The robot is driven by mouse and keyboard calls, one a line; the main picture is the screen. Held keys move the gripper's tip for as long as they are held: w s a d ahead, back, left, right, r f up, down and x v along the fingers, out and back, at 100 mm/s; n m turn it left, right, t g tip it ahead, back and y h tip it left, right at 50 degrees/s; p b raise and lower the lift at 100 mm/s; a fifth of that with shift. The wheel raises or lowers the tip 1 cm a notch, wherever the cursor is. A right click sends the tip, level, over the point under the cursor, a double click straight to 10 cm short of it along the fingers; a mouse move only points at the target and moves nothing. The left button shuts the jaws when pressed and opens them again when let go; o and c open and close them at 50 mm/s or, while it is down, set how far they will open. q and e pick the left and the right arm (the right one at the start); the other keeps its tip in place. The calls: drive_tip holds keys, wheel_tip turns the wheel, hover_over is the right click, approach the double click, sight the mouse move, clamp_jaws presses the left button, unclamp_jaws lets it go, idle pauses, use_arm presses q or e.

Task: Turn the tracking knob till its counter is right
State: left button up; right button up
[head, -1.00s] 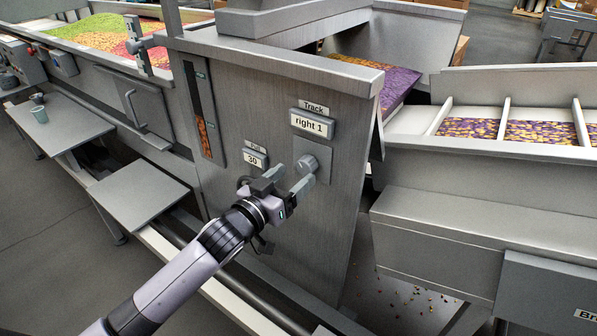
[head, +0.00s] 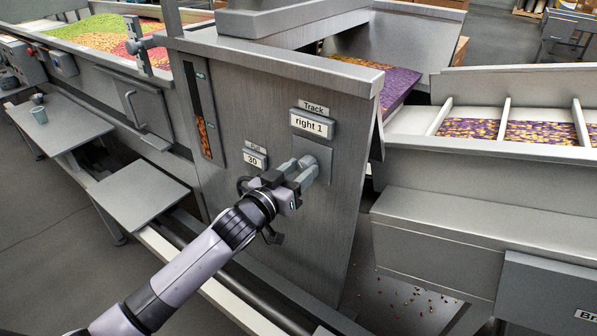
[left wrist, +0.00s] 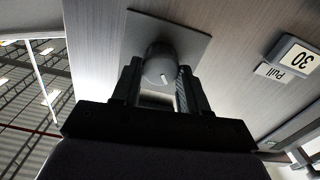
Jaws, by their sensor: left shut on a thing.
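The tracking knob is a grey round knob on a square plate (head: 325,151) below the "Track" counter (head: 312,124), which reads "right 1". In the left wrist view the knob (left wrist: 158,62) shows between my fingers, with a short white mark on its face. My left gripper (head: 304,172) is shut on the knob, one finger on each side; in the head view the fingers hide most of it. A second counter, "Pull" (head: 254,159), reads 30 and sits left of the knob. My right gripper is not in view.
A slotted window (head: 205,140) with orange candy is left of the counters. Grey shelves (head: 138,194) stick out at the left. A candy conveyor (head: 520,131) runs at the right. Floor with spilled candy shows below.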

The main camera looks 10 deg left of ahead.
use_arm(q)
drive_tip(key=m+p, duration=0.1)
drive_tip(key=m, duration=0.1)
drive_tip(key=shift+m, duration=0.4)
drive_tip(key=m, duration=0.2)
drive_tip(key=shift+d+m+p, duration=0.1)
drive_tip(key=shift+m+p, duration=0.25)
drive_tip(key=shift+m, duration=0.05)
drive_tip(key=m, duration=0.5)
drive_tip(key=shift+f+m, duration=0.1)
drive_tip(key=shift+m, duration=0.3)
drive_tip(key=shift+p, duration=0.3)
drive_tip(key=o, duration=1.1)
drive_tip(key=shift+c, duration=0.2)
drive_tip(key=v, duration=0.7)
